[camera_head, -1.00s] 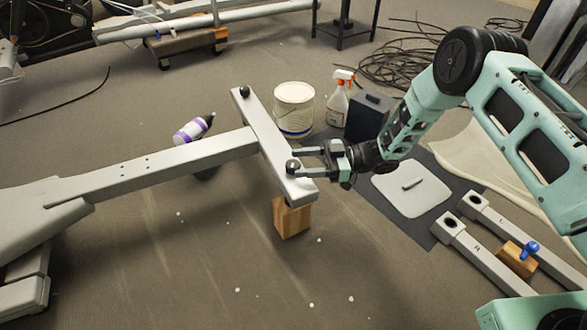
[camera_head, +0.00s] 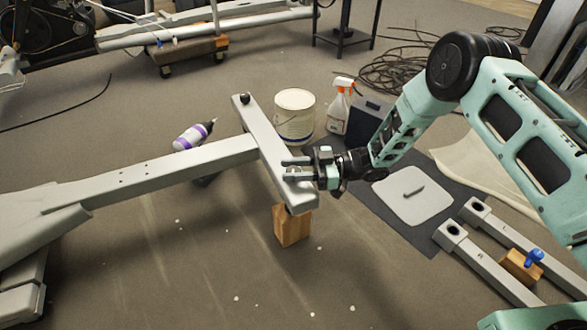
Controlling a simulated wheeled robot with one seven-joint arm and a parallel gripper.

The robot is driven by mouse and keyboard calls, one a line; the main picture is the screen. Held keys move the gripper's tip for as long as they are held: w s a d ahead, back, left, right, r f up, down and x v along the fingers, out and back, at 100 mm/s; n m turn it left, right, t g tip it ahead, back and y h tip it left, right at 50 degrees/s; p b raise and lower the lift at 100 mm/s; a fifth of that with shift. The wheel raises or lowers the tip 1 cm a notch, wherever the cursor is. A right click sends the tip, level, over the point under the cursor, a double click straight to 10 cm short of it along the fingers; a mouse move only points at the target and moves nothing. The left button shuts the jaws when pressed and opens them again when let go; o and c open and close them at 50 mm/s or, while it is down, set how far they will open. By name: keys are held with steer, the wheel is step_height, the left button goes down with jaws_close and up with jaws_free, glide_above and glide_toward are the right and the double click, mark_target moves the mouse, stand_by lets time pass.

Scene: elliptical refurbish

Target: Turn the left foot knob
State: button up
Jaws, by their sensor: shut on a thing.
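A white crossbar (camera_head: 262,130) forms the foot of a long grey beam (camera_head: 165,166). A round black knob (camera_head: 245,99) sits on its far end, untouched. My gripper (camera_head: 290,168) reaches in from the right at the crossbar's near end, with its fingers low over the top face. It is shut on the near-end foot knob, which the fingers and wrist now largely hide. I cannot tell from the picture how far that knob is turned.
A wooden block (camera_head: 292,226) supports the near end. A white bucket (camera_head: 295,116), a spray bottle (camera_head: 339,107) and a dark box (camera_head: 367,118) stand behind my gripper. A purple-and-white bottle (camera_head: 192,136) lies behind the beam. The front floor is mostly clear.

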steer(key=shift+r+m+t+p, duration=0.15)
steer(key=shift+m+t+p, duration=0.25)
steer(key=shift+t+p, duration=0.1)
